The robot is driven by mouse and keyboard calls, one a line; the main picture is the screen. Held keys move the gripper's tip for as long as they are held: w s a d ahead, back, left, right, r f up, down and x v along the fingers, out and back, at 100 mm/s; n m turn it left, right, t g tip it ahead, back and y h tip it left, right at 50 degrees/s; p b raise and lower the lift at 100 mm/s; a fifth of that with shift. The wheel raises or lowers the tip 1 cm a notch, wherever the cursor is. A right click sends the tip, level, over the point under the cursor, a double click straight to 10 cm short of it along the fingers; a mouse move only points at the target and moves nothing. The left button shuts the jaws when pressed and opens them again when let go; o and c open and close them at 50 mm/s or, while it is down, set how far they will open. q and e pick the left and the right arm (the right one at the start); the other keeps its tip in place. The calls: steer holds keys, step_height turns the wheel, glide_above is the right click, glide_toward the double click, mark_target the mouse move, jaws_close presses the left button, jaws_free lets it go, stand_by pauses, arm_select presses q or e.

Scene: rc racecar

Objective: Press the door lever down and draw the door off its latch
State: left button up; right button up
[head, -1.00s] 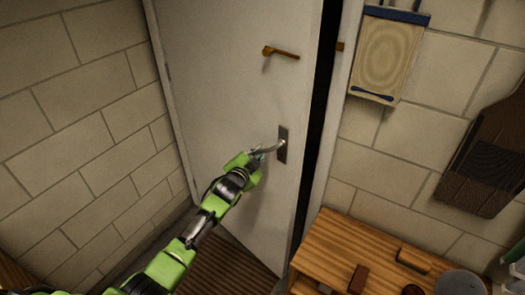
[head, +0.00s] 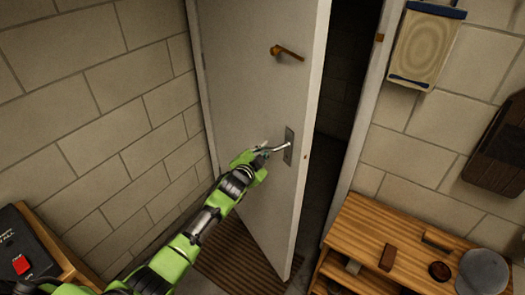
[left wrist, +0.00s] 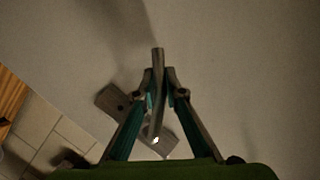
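The pale door (head: 250,105) stands ajar, with a dark gap between its right edge and the frame. Its metal lever (head: 280,149) sticks out leftward from a grey plate (head: 289,146). My left gripper (head: 266,153) is at the lever's free end. In the left wrist view, the lever (left wrist: 157,95) runs between the two fingers of my left gripper (left wrist: 158,78), which are closed in on it from both sides. The lever plate (left wrist: 118,102) is partly hidden behind the fingers. My right gripper is not in view.
A wooden bench (head: 375,225) with small items stands right of the doorway. A brass hook (head: 287,52) is on the door above the lever. A block wall (head: 90,120) is at left, and a box with a red switch (head: 20,262) sits at lower left. A ribbed mat (head: 235,262) lies below.

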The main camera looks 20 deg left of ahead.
arm_select(q)
steer(key=o, duration=0.4)
steer(key=shift+d+f, duration=0.1)
steer(key=shift+d, duration=0.05)
steer(key=shift+s+a, duration=0.2)
steer(key=shift+s, duration=0.05)
steer(key=v, duration=1.2)
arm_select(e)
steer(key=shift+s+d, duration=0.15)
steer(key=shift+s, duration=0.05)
